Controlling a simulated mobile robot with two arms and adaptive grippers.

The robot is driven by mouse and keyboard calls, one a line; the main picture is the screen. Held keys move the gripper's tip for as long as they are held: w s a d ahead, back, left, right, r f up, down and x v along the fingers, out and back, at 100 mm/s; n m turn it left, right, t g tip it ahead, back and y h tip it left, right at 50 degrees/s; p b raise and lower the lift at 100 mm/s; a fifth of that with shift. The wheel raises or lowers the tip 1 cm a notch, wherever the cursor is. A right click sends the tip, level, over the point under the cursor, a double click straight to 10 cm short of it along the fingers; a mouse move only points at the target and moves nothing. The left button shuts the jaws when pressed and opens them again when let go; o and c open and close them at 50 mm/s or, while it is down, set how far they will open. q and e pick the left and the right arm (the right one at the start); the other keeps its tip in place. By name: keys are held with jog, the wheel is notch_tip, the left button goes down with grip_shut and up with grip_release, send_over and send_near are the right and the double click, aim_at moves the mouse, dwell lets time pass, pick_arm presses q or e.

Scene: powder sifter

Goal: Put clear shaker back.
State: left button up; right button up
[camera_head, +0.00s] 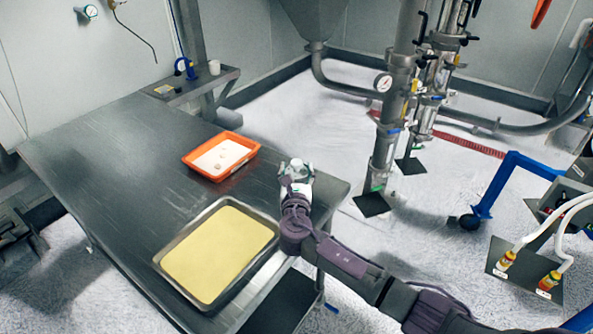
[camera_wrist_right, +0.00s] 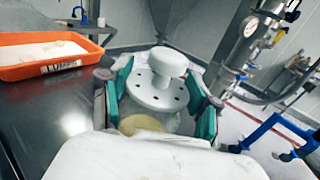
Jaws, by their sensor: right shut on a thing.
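The clear shaker (camera_wrist_right: 158,85) has a white perforated top with a round knob and a see-through body with something yellowish low in it. My right gripper (camera_wrist_right: 160,105) is shut around its body, one green-padded finger on each side. In the head view the shaker (camera_head: 297,164) shows small at the tip of my right gripper (camera_head: 297,174), near the right edge of the metal table. I cannot tell if the shaker touches the table. My left gripper is not in view.
On the metal table (camera_head: 110,150) are an orange tray (camera_head: 186,160) of white powder with small lumps and a metal tray (camera_head: 160,262) of yellow powder. A small side shelf (camera_head: 205,82) holds a blue item and a white cup. Pipework (camera_head: 384,150) stands beyond the table to the right.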

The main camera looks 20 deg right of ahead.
jog(key=o, duration=1.6)
jog(key=shift+o, duration=0.2)
jog(key=b+v, duration=0.1)
jog(key=v, duration=1.1)
jog(key=shift+b, duration=0.3)
jog(key=shift+r, duration=0.1)
